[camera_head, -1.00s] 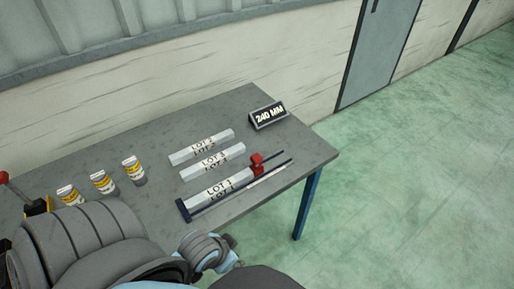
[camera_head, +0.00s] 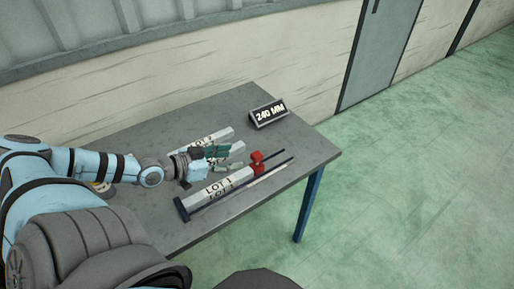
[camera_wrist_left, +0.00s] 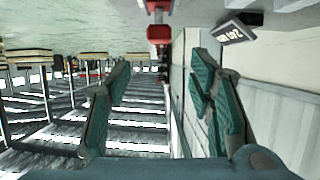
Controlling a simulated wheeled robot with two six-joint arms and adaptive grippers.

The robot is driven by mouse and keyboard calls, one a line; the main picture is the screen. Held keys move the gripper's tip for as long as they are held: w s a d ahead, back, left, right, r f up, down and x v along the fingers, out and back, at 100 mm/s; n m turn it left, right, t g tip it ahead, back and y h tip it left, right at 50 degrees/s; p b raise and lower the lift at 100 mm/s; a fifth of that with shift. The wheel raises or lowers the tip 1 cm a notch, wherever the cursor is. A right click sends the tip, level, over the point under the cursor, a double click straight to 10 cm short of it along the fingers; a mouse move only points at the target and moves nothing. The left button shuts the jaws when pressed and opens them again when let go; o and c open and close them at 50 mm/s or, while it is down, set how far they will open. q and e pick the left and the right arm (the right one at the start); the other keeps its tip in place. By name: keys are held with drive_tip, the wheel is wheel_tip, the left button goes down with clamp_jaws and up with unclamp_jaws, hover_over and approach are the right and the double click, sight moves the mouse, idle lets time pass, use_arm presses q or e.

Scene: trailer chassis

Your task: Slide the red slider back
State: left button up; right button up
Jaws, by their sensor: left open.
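The red slider (camera_head: 256,161) stands on the dark rail (camera_head: 275,158) of the measuring fixture, at the right end of the white LOT 1 bar (camera_head: 218,188). In the wrist view the red slider (camera_wrist_left: 160,34) shows at the top middle, beyond the fingertips. My left gripper (camera_head: 226,160) is open and empty, left of the slider and above the bars. Its two green fingers (camera_wrist_left: 160,70) stand apart in the wrist view, with the slider lined up between them. My right gripper is out of view.
A 240 MM sign (camera_head: 268,113) stands at the table's back; it also shows in the wrist view (camera_wrist_left: 232,33). Two more white bars (camera_head: 215,137) lie behind LOT 1, partly hidden by my gripper. The grey table (camera_head: 305,150) is clear at the right.

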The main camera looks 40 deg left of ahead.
sight(256, 154)
use_arm(q)
drive_tip(key=shift+w+d+f+b, duration=0.2)
drive_tip(key=shift+w+f+b, duration=0.3)
drive_tip(key=shift+w+f, duration=0.1)
drive_tip(key=shift+w+d+f+b, duration=0.15)
drive_tip(key=shift+w+f+b, duration=0.35)
drive_tip(key=shift+w, duration=0.1)
drive_tip(key=x, duration=0.2)
drive_tip(key=b+x, duration=0.1)
drive_tip(key=x, duration=0.1)
drive_tip(key=b+x, duration=0.1)
drive_tip(key=x, duration=0.2)
drive_tip(key=shift+w+r, duration=0.2)
drive_tip(key=shift+r, duration=0.05)
drive_tip(key=shift+w+d, duration=0.2)
drive_tip(key=shift+w, duration=0.1)
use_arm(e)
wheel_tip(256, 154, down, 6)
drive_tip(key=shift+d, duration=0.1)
use_arm(q)
clamp_jaws()
